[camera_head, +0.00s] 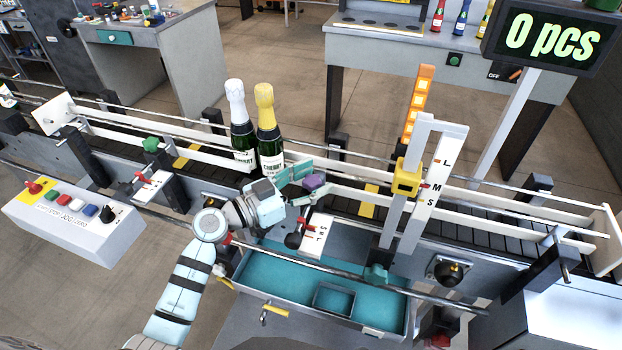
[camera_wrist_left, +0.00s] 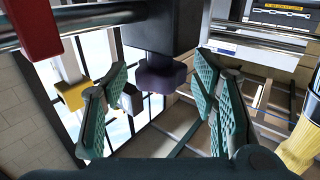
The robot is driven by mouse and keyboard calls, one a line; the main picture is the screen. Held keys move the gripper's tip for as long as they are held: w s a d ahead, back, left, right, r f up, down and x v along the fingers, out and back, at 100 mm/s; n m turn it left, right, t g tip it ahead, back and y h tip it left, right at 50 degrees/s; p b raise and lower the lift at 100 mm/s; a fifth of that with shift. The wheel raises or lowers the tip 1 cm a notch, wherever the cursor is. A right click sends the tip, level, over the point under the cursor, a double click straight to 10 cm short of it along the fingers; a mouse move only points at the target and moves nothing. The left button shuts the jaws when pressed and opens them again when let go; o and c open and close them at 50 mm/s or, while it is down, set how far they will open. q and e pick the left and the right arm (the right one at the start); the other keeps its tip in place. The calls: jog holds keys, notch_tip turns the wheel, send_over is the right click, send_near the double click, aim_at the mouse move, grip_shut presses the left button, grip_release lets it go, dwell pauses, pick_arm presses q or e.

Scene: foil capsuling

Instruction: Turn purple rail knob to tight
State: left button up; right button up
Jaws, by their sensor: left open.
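The purple rail knob (camera_head: 314,182) sits at the near side of the conveyor, right of the two bottles. My left gripper (camera_head: 293,179) comes in from the left with its teal fingers spread beside the knob. In the left wrist view the dark purple knob (camera_wrist_left: 160,80) shows beneath a black block, between the two open teal finger pads (camera_wrist_left: 162,88). Gaps show on both sides, so the fingers appear apart from the knob. No tightness marking on the knob is readable. My right gripper is not in view.
A white-capped bottle (camera_head: 237,115) and a gold-capped bottle (camera_head: 268,130) stand on the conveyor behind the gripper. A white letter plate (camera_head: 316,236), a metal rod and a teal-lined tray (camera_head: 262,274) lie nearby. A green knob (camera_head: 151,145) is farther left.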

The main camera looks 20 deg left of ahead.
pick_arm(q)
jog(key=c, duration=1.2)
jog(key=shift+m+g+h, duration=0.3)
jog(key=shift+h, duration=0.1)
jog(key=shift+w+r+m+g+h+p, duration=0.1)
jog(key=shift+m+g+h+p, duration=0.5)
jog(key=shift+m+g+h, duration=0.9)
jog(key=shift+m+g, duration=0.1)
jog(key=shift+g, duration=0.4)
jog(key=m+g+b, duration=0.2)
jog(key=g+b, duration=0.1)
jog(key=b, duration=0.3)
jog(key=m+g+h+b, duration=0.1)
jog(key=m+g+b, duration=0.1)
jog(key=g+b, duration=0.2)
jog(key=f+m+g+h+b, duration=0.1)
jog(key=m+g+b, duration=0.2)
jog(key=b, duration=0.5)
jog(key=shift+g, duration=0.3)
jog(key=shift+r+g+b, duration=0.2)
jog(key=shift+g+b, duration=0.2)
jog(key=shift+b, duration=0.05)
jog(key=shift+r, duration=0.1)
